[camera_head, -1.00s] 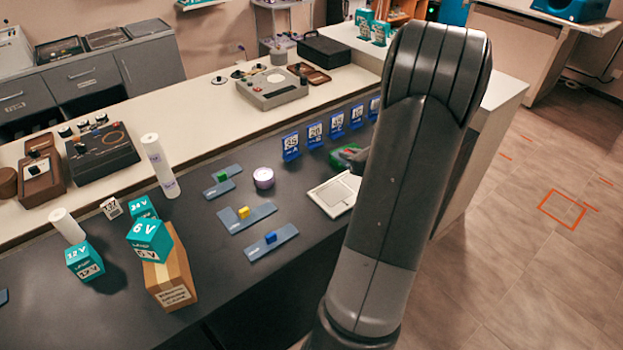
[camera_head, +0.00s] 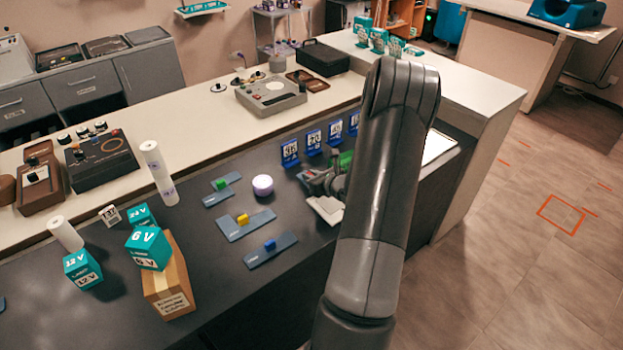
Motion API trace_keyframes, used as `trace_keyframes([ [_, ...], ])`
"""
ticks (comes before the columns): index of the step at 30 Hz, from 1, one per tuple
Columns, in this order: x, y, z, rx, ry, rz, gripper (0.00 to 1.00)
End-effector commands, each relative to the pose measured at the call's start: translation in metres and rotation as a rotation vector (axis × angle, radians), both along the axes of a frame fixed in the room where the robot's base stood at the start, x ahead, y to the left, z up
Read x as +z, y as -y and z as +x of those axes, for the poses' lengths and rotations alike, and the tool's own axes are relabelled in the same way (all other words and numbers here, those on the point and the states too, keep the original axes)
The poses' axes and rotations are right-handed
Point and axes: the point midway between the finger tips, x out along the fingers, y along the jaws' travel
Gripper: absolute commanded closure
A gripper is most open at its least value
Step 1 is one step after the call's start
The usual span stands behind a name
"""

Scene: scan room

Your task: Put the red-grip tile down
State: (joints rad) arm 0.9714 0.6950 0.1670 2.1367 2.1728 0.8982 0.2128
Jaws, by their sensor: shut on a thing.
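My gripper (camera_head: 322,182) is over the dark counter top, left of my arm. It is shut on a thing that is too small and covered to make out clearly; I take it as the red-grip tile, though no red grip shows. A whitish flat piece (camera_head: 327,209) shows just below my gripper, partly hidden by my arm.
A purple-white round thing (camera_head: 263,185) stands between the tiles and my gripper. Blue number cards (camera_head: 290,152) stand along the back. A green thing (camera_head: 346,160) is behind my gripper. A box (camera_head: 168,286) carries a teal 6 V cube (camera_head: 148,248).

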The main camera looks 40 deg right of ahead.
Motion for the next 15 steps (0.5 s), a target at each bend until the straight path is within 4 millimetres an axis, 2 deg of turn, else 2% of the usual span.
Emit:
trace_keyframes([
  [3,-0.0102,0.0002,-0.0001,-0.002,0.0,0.001,1.0],
  [12,-0.0118,-0.0001,0.0,0.0,0.0,0.0,1.0],
  [13,-0.0123,-0.0001,0.0,0.0,0.0,0.0,0.86],
  [15,-0.0119,0.0,-0.0001,0.0,0.0,0.0,0.8],
])
